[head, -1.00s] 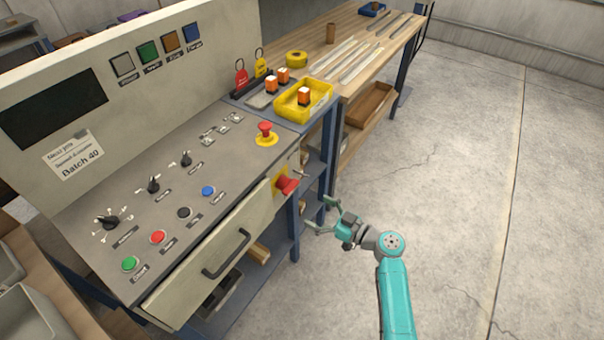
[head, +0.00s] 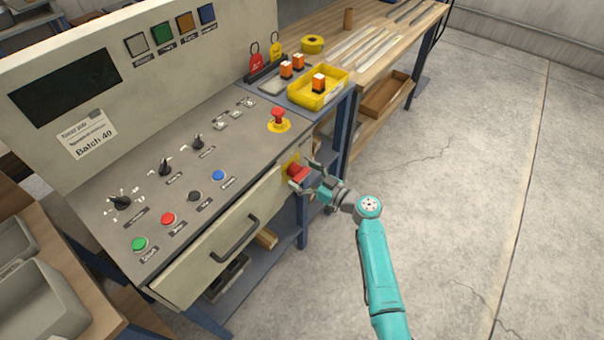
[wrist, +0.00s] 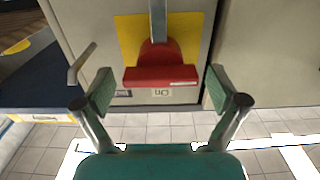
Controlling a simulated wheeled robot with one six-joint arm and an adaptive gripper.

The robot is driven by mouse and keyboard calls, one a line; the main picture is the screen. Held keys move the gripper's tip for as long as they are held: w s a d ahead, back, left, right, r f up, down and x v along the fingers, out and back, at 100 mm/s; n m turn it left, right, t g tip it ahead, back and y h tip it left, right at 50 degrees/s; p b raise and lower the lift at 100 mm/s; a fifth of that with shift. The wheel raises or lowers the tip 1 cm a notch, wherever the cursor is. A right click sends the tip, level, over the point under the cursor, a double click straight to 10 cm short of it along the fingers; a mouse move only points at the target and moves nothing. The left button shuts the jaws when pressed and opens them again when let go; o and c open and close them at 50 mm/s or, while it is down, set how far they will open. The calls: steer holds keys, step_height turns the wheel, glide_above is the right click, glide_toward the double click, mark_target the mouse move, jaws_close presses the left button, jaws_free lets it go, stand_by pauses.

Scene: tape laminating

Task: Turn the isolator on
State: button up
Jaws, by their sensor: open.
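The isolator is a red rotary handle (head: 297,172) on a yellow plate (head: 289,162), on the front face of the control console near its right end. In the wrist view the red handle (wrist: 160,76) lies across the picture on its yellow plate (wrist: 130,40), with a grey metal bar running above it. A label below it, upside down in this view, reads "On" (wrist: 160,93). My gripper (head: 309,180) is open at the handle. In the wrist view its two green finger pads (wrist: 165,92) stand either side of the handle, with gaps and no visible contact.
The drawer handle (head: 236,240) is left of the isolator. A red emergency button (head: 278,118) sits on the console top. The floor to the right is clear.

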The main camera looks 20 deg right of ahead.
steer(key=shift+w+a, duration=0.1)
steer(key=c, duration=1.7)
